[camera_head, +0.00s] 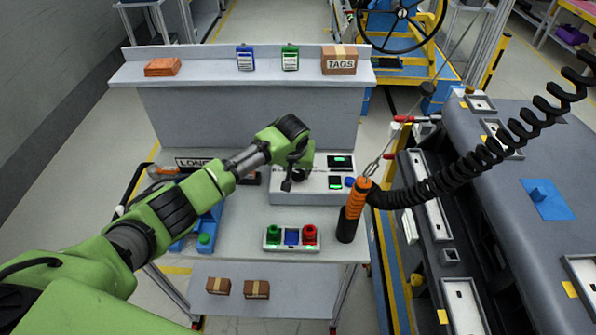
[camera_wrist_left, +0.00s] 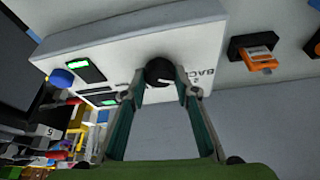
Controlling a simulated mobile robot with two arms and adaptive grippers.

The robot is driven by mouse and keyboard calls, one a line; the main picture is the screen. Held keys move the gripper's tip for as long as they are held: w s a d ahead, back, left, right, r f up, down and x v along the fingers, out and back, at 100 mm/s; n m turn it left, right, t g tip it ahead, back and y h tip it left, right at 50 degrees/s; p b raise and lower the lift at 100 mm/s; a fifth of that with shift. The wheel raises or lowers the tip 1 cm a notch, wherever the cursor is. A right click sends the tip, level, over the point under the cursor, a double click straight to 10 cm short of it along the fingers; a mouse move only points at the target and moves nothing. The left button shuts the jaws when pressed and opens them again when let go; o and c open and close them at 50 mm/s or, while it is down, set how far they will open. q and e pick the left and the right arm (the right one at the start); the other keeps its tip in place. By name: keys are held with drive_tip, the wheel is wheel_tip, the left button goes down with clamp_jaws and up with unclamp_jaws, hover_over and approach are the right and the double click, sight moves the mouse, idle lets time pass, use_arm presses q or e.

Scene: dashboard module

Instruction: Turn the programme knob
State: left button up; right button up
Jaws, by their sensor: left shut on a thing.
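The white control box (camera_head: 315,186) stands at the back of the workbench, with small green-lit displays and a blue button (camera_head: 350,182) on its right part. The programme knob (camera_wrist_left: 159,70) is round and black with a white mark, on the box's face beside printed lettering. My left gripper (camera_head: 288,180) reaches over the left part of the box. In the left wrist view its two fingers close on the knob from both sides. The arm hides the knob in the head view. My right gripper is not in view.
A unit with green, blue and red buttons (camera_head: 291,238) sits in front of the box. An orange-and-black hanging tool (camera_head: 353,212) with a coiled hose is at the right. A shelf behind holds a TAGS carton (camera_head: 339,60). The dashboard module (camera_head: 520,190) stands at the right.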

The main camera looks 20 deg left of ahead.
use_arm(q)
drive_tip(key=shift+m, duration=0.3)
drive_tip(key=m+h, duration=0.1)
drive_tip(key=m, duration=0.1)
drive_tip(key=shift+a+m, duration=0.15)
drive_tip(key=shift+m, duration=0.25)
drive_tip(key=shift+f+m+h, duration=0.1)
drive_tip(key=shift+m+h, duration=0.3)
drive_tip(key=shift+m, duration=0.5)
drive_tip(key=shift+w+a+m+h+b, duration=0.1)
drive_tip(key=shift+m+h+b, duration=0.3)
drive_tip(key=shift+m, duration=0.5)
drive_tip(key=shift+f+m+g+h+b, duration=0.1)
drive_tip(key=shift+m+g+h+b, duration=0.2)
drive_tip(key=shift+m+b, duration=0.5)
drive_tip(key=m+g+h+b, duration=0.1)
drive_tip(key=m+b, duration=0.4)
drive_tip(key=shift+w, duration=0.15)
drive_tip(key=shift+a+m+g+h+b, duration=0.1)
drive_tip(key=shift+m+g+h+b, duration=0.45)
drive_tip(key=shift+m+b, duration=0.8)
drive_tip(key=shift+y, duration=0.25)
